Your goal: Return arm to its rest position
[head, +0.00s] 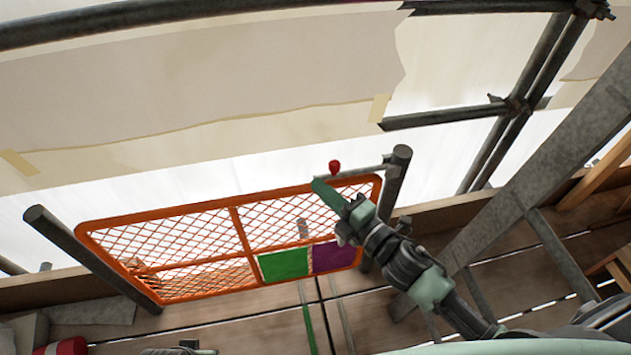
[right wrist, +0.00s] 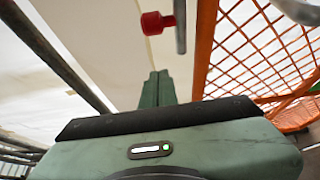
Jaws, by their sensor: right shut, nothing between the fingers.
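My right gripper (head: 318,187) is at the end of my right arm, at the upper right corner of the orange mesh gate (head: 236,216). In the right wrist view its green fingers (right wrist: 157,88) are together with nothing between them. A small red knob (head: 334,167) is just beyond the fingertips. In the right wrist view the red knob (right wrist: 157,23) sits beside a thin grey rod (right wrist: 180,25), above and apart from the fingers. My left gripper is not clearly in view.
The mesh gate stands between two grey posts (head: 397,185) and carries a green panel (head: 284,264) and a purple panel (head: 333,256). Scaffold poles (head: 450,117) and a diagonal beam (head: 545,160) rise at right. Pale sheeting (head: 200,75) hangs behind. Wooden planks form the floor.

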